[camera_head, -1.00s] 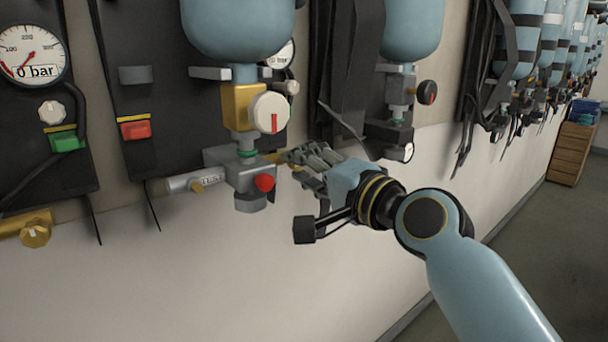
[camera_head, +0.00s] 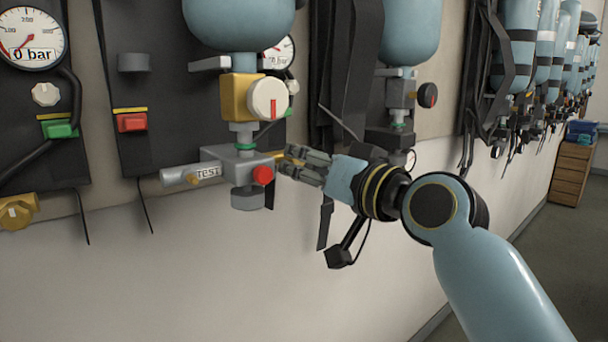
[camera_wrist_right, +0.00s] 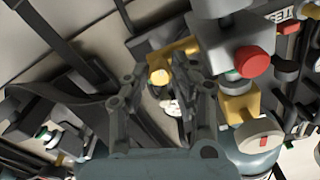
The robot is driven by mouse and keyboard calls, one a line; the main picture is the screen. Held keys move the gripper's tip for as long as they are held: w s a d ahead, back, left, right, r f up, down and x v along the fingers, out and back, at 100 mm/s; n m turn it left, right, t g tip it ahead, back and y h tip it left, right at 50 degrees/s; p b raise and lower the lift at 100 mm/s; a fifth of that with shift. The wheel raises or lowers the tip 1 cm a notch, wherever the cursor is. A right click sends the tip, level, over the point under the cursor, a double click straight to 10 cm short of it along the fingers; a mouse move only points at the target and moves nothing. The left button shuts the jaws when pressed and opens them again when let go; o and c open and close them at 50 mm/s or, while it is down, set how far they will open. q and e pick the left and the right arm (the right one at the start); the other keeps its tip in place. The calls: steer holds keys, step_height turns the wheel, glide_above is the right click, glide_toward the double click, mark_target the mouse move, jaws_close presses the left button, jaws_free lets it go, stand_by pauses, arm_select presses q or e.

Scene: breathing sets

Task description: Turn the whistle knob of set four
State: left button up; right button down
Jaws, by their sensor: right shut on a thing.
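The breathing set in front of me has a grey block (camera_head: 225,155) below a blue cylinder (camera_head: 238,30). A short brass whistle fitting (camera_head: 277,155) sticks out from the block's right side, behind the red button (camera_head: 263,175). In the wrist view the brass fitting ends in a round yellow knob (camera_wrist_right: 159,76). My right gripper (camera_head: 286,163) is at this fitting, and in the wrist view its fingers (camera_wrist_right: 160,73) stand on both sides of the knob, shut on it. The fingers hide most of the knob in the head view. My left gripper is out of view.
Above the block are a yellow valve body (camera_head: 238,98) and a white knob with a red mark (camera_head: 268,98). Dark hanging straps (camera_head: 350,80) and another set's black knob (camera_head: 427,95) are close to the right. The pale wall below (camera_head: 150,280) is clear.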

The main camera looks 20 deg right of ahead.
steer(key=shift+f+n+b, duration=0.2)
steer(key=shift+n+b, duration=1.45)
steer(key=shift+n, duration=2.05)
steer(key=c, duration=1.1)
jaws_free()
steer(key=shift+d+r, duration=0.1)
steer(key=v, duration=1.2)
